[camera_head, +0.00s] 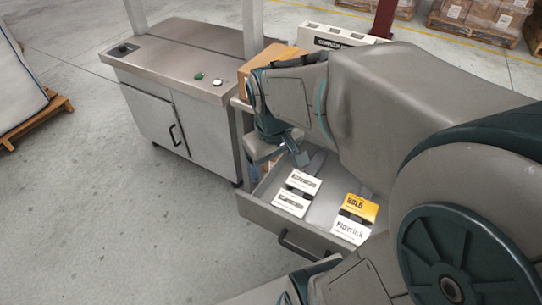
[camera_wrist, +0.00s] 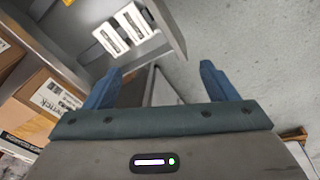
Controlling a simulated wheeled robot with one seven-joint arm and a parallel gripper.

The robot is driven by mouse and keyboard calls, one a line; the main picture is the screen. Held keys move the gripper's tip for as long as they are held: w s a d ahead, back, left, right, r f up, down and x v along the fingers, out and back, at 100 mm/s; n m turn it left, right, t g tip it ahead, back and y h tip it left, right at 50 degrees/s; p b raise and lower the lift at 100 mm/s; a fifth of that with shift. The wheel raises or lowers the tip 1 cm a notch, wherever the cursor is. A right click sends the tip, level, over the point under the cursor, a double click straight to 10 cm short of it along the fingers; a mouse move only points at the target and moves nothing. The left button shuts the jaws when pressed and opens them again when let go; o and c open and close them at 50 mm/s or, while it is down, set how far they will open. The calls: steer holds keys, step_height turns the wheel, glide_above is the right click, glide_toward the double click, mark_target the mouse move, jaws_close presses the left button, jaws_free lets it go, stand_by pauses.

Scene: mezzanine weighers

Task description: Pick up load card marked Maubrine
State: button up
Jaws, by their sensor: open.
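Several load cards lie in an open grey drawer (camera_head: 268,219). Two white cards, an upper one (camera_head: 303,182) and a lower one (camera_head: 291,202), lie on its left side. Their print is too small to read, so I cannot tell which card is marked Maubrine. A yellow card marked HOLD (camera_head: 360,207) and a white card with large dark print (camera_head: 351,230) lie on the right. My gripper (camera_head: 283,150) is open and empty near the drawer's far left corner. In the wrist view, my gripper (camera_wrist: 160,70) points past the drawer's side, and two white cards (camera_wrist: 122,32) show inside the drawer.
A steel-topped cabinet (camera_head: 170,62) stands left of the drawer. Cardboard boxes (camera_wrist: 48,95) sit close to my gripper's left in the wrist view. My arm hides part of the drawer's right side. The floor (camera_head: 120,220) in front is clear.

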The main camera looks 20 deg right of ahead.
steer(key=w+d+f+n+g+b, duration=0.1)
steer(key=w+d+f+n+b, duration=0.25)
steer(key=f, duration=0.45)
steer(key=w+d+f+n+g+b, duration=0.2)
steer(key=w+d+f+b, duration=0.25)
steer(key=f, duration=0.45)
steer(key=b, duration=0.2)
glide_above(291, 202)
steer(key=f, duration=0.8)
steer(key=shift+a, duration=0.35)
steer(key=f+b, duration=0.1)
steer(key=f, duration=0.4)
steer(key=shift+d+f, duration=0.1)
steer(key=shift+d, duration=0.1)
steer(key=c, duration=0.7)
